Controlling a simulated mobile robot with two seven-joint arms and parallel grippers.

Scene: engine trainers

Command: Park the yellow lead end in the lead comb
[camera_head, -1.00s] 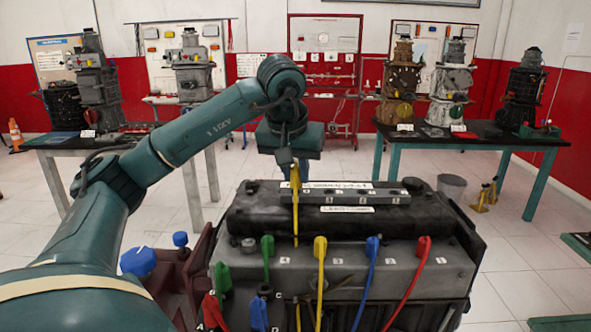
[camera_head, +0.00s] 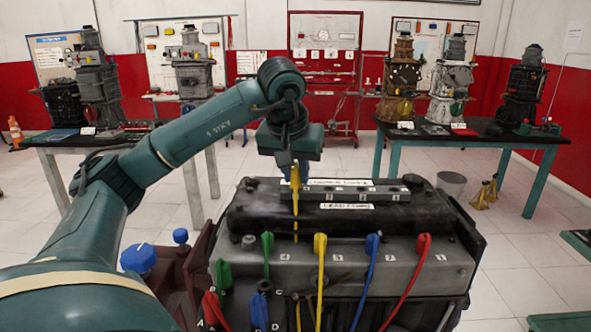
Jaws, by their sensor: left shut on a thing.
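My left gripper (camera_head: 292,166) is shut on the yellow lead end (camera_head: 295,185), which hangs upright over the top of the engine. The lead comb (camera_head: 345,192) is a grey bar with labelled slots on the dark engine cover. The yellow lead end is at the comb's left part; I cannot tell whether it sits in a slot or in front of it. Its yellow lead runs down towards the front of the engine. Another yellow boot (camera_head: 320,244) stands on the grey front ledge. My right gripper is not in view.
Green (camera_head: 267,243), blue (camera_head: 372,246) and red (camera_head: 424,246) boots stand along the engine's front ledge. Letter-marked red and blue parts are at its lower left. Tables with engines stand behind on both sides; a grey bucket (camera_head: 451,185) stands on the floor at right.

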